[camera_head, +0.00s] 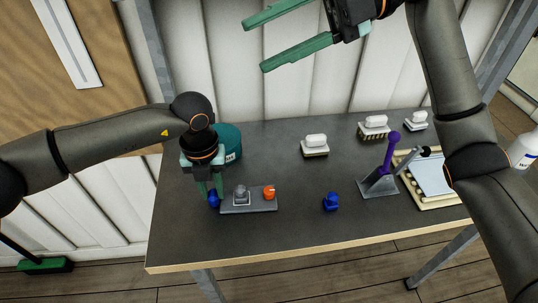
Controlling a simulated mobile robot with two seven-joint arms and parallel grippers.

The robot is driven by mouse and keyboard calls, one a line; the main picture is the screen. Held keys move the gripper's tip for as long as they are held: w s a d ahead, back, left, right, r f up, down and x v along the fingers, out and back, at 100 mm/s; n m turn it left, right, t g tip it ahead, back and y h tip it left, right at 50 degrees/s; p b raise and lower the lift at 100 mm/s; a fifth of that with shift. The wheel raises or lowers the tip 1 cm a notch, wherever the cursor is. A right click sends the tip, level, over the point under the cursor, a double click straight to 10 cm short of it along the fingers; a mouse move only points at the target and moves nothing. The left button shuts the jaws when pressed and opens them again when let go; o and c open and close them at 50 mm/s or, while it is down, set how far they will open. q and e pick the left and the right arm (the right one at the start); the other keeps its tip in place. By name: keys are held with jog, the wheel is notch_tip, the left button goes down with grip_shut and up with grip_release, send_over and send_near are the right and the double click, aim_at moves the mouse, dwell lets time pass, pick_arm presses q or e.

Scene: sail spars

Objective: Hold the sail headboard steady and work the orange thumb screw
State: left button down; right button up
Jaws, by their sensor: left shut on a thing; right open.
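The sail headboard seems to be the flat grey plate (255,206) lying on the dark table. It carries an orange thumb screw (269,192) near its right end and a grey fitting (241,193) left of that. A blue piece (213,199) sits at the plate's left end. My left gripper (211,190) points down at that end and is shut on the blue piece; its fingertips are partly hidden. My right gripper (285,35) is open and empty, raised high above the back of the table, its green fingers pointing left.
Another blue piece (331,202) stands alone on the table (290,229). A teal round container (229,142) is behind my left gripper. Several brushes, one here (314,146), stand at the back. A grey stand with a purple handle (390,152) and a tray (438,203) are at right.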

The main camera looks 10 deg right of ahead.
jog(key=s+a+f+n+g+h, duration=0.1)
jog(key=s+a+f+g+h, duration=0.1)
jog(key=a+f, duration=0.3)
jog(key=s+a+f+g+h, duration=0.1)
jog(key=s+a+f+h, duration=0.15)
jog(key=f, duration=0.45)
jog(key=t+h, duration=0.6)
jog(key=h, duration=0.4)
send_over(269, 190)
notch_tip(269, 190, down, 13)
jog(key=shift+m+y, duration=0.25)
jog(key=shift+m, duration=0.15)
notch_tip(269, 190, down, 9)
jog(key=shift+r, duration=0.2)
grip_shut()
